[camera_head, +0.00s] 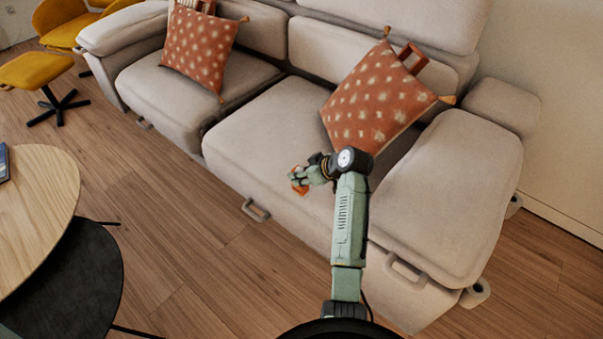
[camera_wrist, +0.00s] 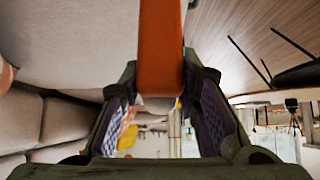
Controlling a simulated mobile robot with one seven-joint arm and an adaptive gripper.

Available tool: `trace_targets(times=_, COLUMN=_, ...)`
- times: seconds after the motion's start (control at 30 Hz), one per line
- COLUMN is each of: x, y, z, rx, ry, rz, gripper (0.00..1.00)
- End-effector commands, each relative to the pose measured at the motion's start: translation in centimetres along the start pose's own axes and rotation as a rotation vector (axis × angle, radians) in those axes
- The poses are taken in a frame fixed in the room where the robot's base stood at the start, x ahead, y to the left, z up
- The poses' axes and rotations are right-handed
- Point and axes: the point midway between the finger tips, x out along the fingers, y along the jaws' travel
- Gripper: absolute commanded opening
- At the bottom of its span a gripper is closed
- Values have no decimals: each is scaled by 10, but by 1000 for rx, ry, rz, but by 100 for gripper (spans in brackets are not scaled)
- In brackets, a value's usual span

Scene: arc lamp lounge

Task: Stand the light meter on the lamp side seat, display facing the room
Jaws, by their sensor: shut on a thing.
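My gripper (camera_head: 301,180) is shut on an orange object (camera_head: 300,190), apparently the light meter, held in the air at the front of the sofa's right seat (camera_head: 250,130). In the wrist view my gripper (camera_wrist: 163,100) has a finger on each side of the orange object (camera_wrist: 161,45), which shows as a long plain face. No display shows in either view. The sofa's left seat (camera_head: 150,90) also shows. No lamp is clearly seen, so I cannot tell which seat is on its side.
Patterned orange cushions lean on the left seat (camera_head: 200,48) and the right seat (camera_head: 375,100). A wide armrest (camera_head: 450,195) is at the right. A round wooden table (camera_head: 35,210) and a dark one (camera_head: 75,280) stand at the left. The right seat's front part is bare.

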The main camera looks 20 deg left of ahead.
Motion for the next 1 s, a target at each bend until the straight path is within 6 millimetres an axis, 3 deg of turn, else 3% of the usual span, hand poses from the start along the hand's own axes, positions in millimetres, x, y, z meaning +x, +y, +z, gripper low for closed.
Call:
trace_targets(times=0.23, x=3, y=0, z=3, rx=0, ry=0, rz=0, gripper=0)
trace_targets(times=0.27, x=3, y=0, z=3, rx=0, ry=0, rz=0, gripper=31)
trace_targets(times=0.53, x=3, y=0, z=2, rx=0, ry=-1, rz=-1, gripper=49)
trace_targets(times=0.83, x=2, y=0, z=2, rx=0, ry=-1, rz=0, gripper=50)
trace_targets(times=1.0, x=-11, y=1, z=0, rx=1, ry=1, rz=2, gripper=50)
